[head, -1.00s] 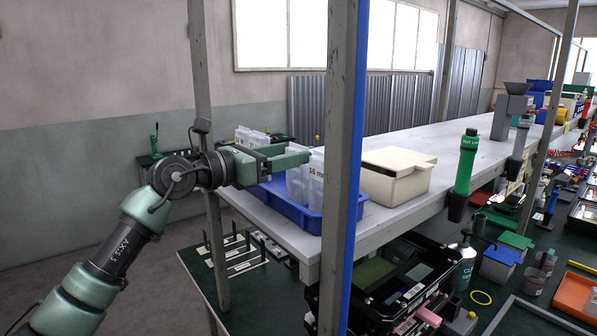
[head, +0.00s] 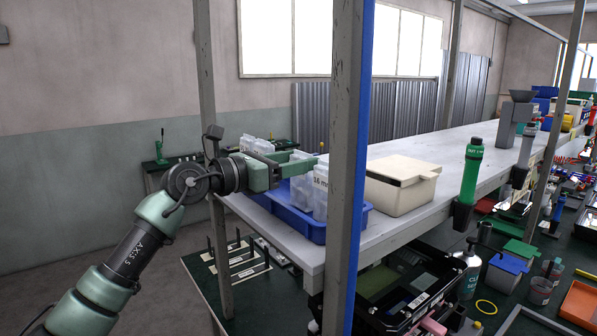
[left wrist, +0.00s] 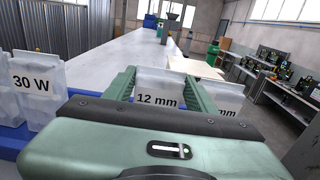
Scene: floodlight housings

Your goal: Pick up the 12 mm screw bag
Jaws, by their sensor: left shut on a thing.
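The 12 mm screw bag (left wrist: 158,88) is a pale translucent bag with a black label. In the left wrist view it stands upright between the two green fingers of my left gripper (left wrist: 160,78), which is shut on it. In the head view my left gripper (head: 300,163) reaches over a blue tray (head: 290,217) near the shelf's end. The 16 mm bag (head: 320,192) stands close beside it, and its label is partly hidden by the post. The 12 mm label is not readable in the head view. My right gripper is out of view.
A 30 W bag (left wrist: 34,90) stands to the left in the wrist view. A cream lidded box (head: 400,190) sits right of the tray. A grey and blue post (head: 349,150) rises in front of the tray. The shelf beyond the box has free room.

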